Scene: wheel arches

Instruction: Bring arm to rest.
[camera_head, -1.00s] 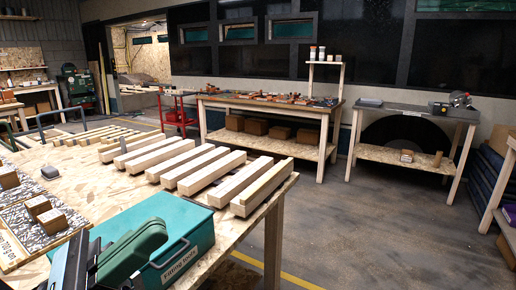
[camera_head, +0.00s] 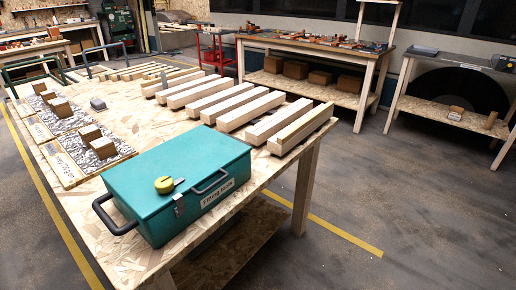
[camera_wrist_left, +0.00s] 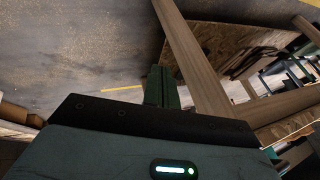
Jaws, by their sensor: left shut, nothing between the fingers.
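My left gripper shows in the left wrist view (camera_wrist_left: 162,86), its two dark green fingers together with nothing between them. It is beside a wooden leg (camera_wrist_left: 192,55), with grey floor behind; I cannot tell the gap. Neither arm shows in the head view, and my right gripper is not in view. In the head view, the chipboard table (camera_head: 150,122) stands in front, with a closed teal toolbox (camera_head: 150,205) at its near edge. A yellow-green tape measure (camera_head: 164,185) lies on the toolbox lid.
Several pale beams (camera_head: 250,110) lie across the table's right part. A tray (camera_head: 88,135) with small wooden blocks is at its left. A workbench (camera_head: 310,45) and a side table (camera_head: 450,55) stand behind. Floor (camera_head: 400,190) to the right is clear.

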